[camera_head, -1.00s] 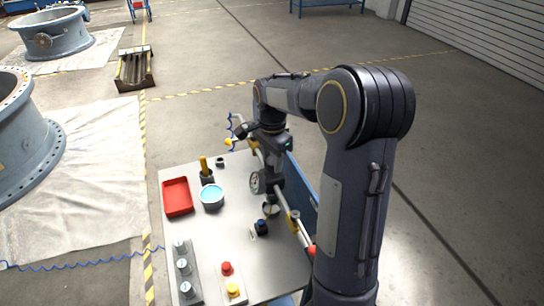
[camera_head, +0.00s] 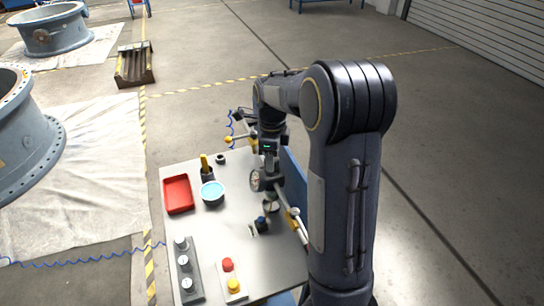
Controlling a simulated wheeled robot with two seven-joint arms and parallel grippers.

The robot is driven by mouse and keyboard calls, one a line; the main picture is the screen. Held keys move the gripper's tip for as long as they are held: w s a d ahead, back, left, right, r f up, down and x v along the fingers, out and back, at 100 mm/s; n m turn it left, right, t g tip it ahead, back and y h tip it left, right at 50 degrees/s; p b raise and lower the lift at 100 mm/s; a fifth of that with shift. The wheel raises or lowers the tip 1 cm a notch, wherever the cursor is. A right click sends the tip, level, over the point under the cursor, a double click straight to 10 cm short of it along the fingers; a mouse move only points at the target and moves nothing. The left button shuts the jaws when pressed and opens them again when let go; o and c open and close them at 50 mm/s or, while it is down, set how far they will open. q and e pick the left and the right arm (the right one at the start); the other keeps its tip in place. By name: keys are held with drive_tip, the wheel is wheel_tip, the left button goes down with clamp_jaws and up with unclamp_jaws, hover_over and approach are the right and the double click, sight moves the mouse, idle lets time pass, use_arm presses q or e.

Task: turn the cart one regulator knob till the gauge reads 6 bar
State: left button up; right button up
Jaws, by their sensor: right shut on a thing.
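The cart (camera_head: 215,250) stands in front of me with a grey top. A regulator with a round, pale-faced gauge (camera_head: 255,180) sits on the pipe along the cart's right side. The gauge is seen at a slant, and its needle is too small to read. My right gripper (camera_head: 271,172) points down on top of the regulator, shut on its knob. The knob itself is hidden by the fingers. My left gripper is not in view.
On the cart top are a red tray (camera_head: 178,194), a bowl of blue liquid (camera_head: 212,192), a grey block with several knobs (camera_head: 187,268) and a button box (camera_head: 231,281). A blue hose (camera_head: 80,258) crosses the floor. Large flanged valve bodies (camera_head: 25,140) stand left.

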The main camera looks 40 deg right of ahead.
drive_tip(key=shift+m, duration=0.6)
drive_tip(key=o, duration=1)
drive_tip(key=shift+r, duration=0.1)
wheel_tip(320, 180, up, 8)
drive_tip(key=shift+f+b, duration=0.15)
drive_tip(key=shift+b, duration=0.3)
drive_tip(key=s+a+f+n+t+y+b, duration=0.1)
drive_tip(key=s+a+f+n+t+y, duration=0.1)
drive_tip(key=s+a+n, duration=0.6)
drive_tip(key=s+a+f+n+t+y+b, duration=0.1)
drive_tip(key=s+a+f+n, duration=0.4)
drive_tip(key=n, duration=1.4)
drive_tip(key=s+a+t+b, duration=0.1)
drive_tip(key=s+a, duration=0.3)
drive_tip(key=s, duration=0.4)
drive_tip(key=shift+s+a+t+y+b, duration=0.2)
drive_tip(key=shift+s+t+y+b, duration=0.15)
drive_tip(key=shift+t, duration=0.45)
